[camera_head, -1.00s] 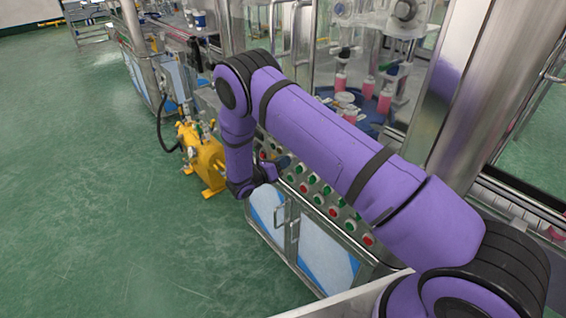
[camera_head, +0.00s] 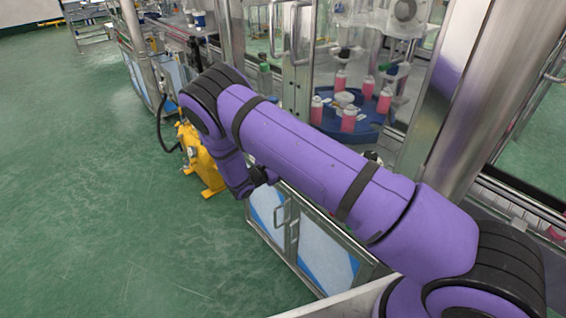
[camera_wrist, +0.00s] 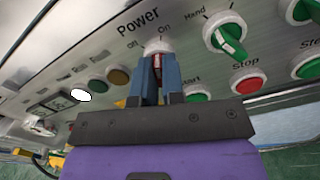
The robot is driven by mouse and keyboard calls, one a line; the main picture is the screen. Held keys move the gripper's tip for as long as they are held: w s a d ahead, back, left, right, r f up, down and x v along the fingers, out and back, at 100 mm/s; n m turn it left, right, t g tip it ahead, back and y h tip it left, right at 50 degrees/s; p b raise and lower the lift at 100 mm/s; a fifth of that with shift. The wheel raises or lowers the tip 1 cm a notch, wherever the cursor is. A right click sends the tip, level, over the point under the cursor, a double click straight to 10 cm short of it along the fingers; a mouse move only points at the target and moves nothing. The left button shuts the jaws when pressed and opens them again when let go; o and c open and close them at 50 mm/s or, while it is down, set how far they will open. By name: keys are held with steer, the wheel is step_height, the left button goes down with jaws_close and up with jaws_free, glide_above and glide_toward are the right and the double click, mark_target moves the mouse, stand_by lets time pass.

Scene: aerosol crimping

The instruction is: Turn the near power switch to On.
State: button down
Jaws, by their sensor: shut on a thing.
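The near power switch (camera_wrist: 156,46) sits on the steel control panel in the wrist view, under the printed word "Power", with "Off" at left and "On" at right. It has a pale collar and a red knob, partly hidden between the fingers. My gripper (camera_wrist: 158,68), with blue fingers, is shut on the knob. I cannot tell exactly where the knob points. In the head view my purple arm covers the gripper and the switch.
A green Hand selector (camera_wrist: 230,40), a red Stop button (camera_wrist: 248,84) and a green Start button (camera_wrist: 196,97) are close at right. A yellow button (camera_wrist: 118,77) is at left. A yellow machine (camera_head: 203,165) stands beside the steel cabinet (camera_head: 325,252).

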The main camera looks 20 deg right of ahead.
steer(key=shift+m, duration=1.2)
steer(key=c, duration=1.2)
jaws_free()
steer(key=shift+a, duration=0.15)
steer(key=v, duration=1)
steer(key=shift+s+a, duration=0.1)
steer(key=shift+a, duration=0.2)
